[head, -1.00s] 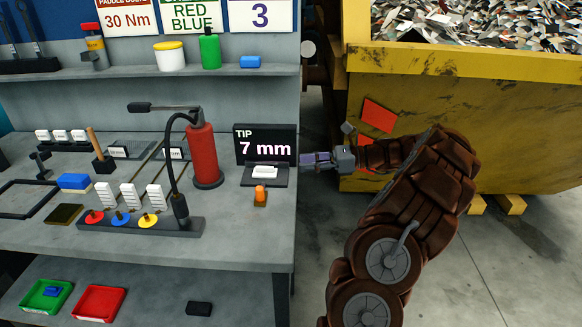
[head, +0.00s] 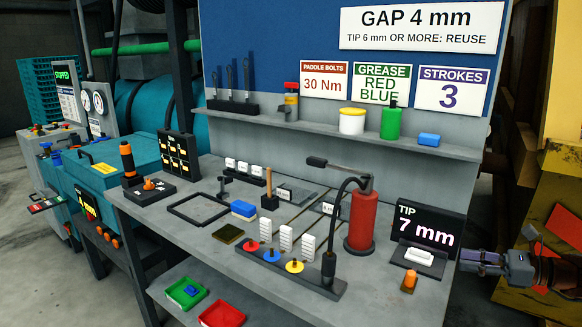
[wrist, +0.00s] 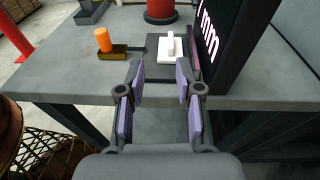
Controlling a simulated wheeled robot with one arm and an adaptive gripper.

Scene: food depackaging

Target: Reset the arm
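My gripper (head: 478,264) is at the right end of the grey workbench (head: 190,205), beside the black TIP 7 mm display (head: 425,228). In the wrist view my gripper (wrist: 160,80) has its two purple-padded fingers spread apart, with nothing between them. Beyond the fingertips, a white block with a raised bar (wrist: 172,48) rests on the display's dark base. It also shows in the head view (head: 419,257). My arm comes in from the right edge of the head view.
An orange knob-like piece (head: 409,280) stands by the bench's front right edge. A red cylinder (head: 361,222) and a black rack with coloured discs (head: 290,274) stand left of it. A yellow container (head: 540,225) is at the right. Red and green trays (head: 222,314) sit below.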

